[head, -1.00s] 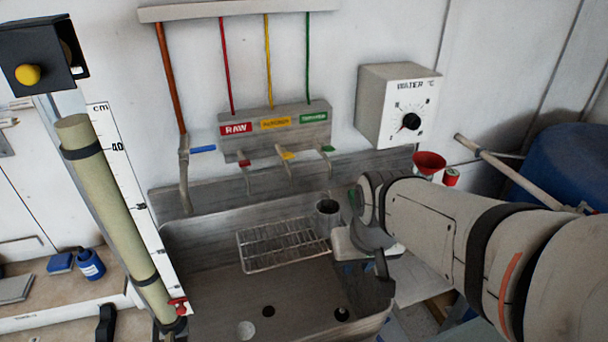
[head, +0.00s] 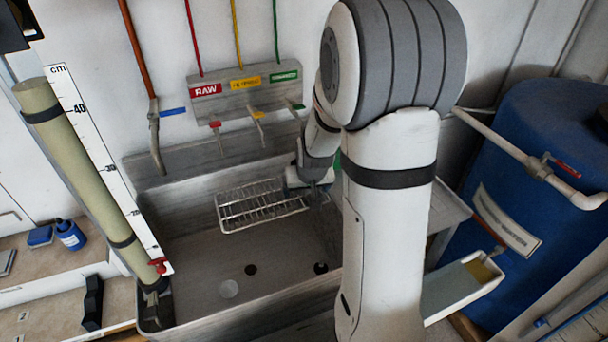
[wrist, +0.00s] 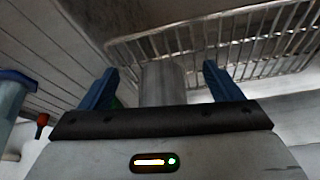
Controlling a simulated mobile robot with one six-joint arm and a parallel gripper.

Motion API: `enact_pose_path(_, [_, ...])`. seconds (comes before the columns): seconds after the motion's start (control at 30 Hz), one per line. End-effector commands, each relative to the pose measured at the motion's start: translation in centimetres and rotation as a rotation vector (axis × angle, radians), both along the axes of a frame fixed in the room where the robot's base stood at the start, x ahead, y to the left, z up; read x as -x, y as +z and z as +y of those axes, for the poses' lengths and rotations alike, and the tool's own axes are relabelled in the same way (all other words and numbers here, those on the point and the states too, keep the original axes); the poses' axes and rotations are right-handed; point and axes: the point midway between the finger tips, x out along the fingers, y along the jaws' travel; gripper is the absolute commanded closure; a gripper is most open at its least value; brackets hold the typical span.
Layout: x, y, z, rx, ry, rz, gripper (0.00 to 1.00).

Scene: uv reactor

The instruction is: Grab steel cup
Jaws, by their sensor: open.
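The steel cup (wrist: 165,86) is a plain grey metal cylinder, seen in the wrist view between my gripper's two blue fingers. My gripper (wrist: 161,69) is open, with one finger on each side of the cup. A gap shows between each finger and the cup wall. The cup's lower part in the picture is hidden behind the gripper's dark front bar. In the head view my gripper (head: 312,180) is near the right end of the wire rack (head: 262,208), partly covered by my arm. I cannot make out the cup there.
A ruler with a tube (head: 75,160) stands at the sink's left. A blue barrel (head: 540,130) with a white pipe (head: 525,155) is at the right.

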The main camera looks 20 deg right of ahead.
Motion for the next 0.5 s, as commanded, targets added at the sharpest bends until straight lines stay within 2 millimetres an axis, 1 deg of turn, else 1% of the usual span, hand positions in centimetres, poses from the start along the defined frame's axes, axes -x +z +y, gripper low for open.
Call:
enact_pose_path(0.03, [-0.6, 0.0, -0.2, -0.001, -0.001, 0.001, 0.15])
enact_pose_path(0.27, [-2.3, 0.1, -0.6, 0.0, -0.002, 0.001, 0.15])
enact_pose_path(0.5, [-6.3, 0.1, -1.4, 0.0, -0.003, 0.001, 0.15])
